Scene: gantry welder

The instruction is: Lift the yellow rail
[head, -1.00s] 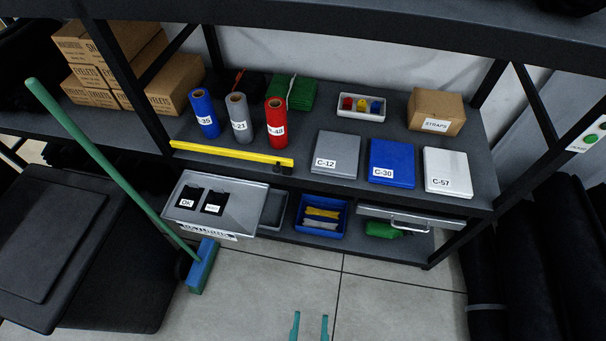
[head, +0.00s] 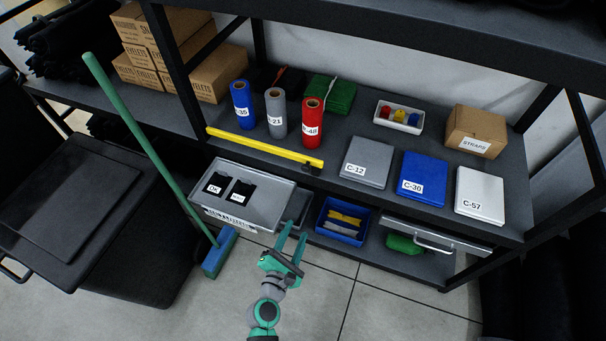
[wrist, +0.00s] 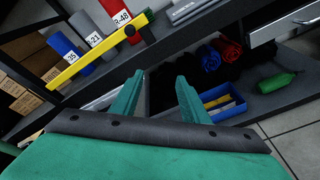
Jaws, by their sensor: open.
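The yellow rail (head: 262,147) lies along the front edge of the shelf's upper deck, in front of the blue, grey and red rolls. A small black block sits at its right end. In the wrist view the rail (wrist: 90,55) runs diagonally at the upper left, beyond the fingers. My gripper (head: 294,237) is open and empty, in front of the shelf and lower than the rail in the head picture. Its two green fingers (wrist: 160,97) are apart in the wrist view, with nothing between them. The rail is not touched.
The blue (head: 241,104), grey (head: 276,112) and red rolls (head: 312,124) stand close behind the rail. A grey tray (head: 282,205) and a blue bin (head: 357,238) are below it. A green broom (head: 140,135) leans at the left near a black bin (head: 75,205). Open floor lies in front.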

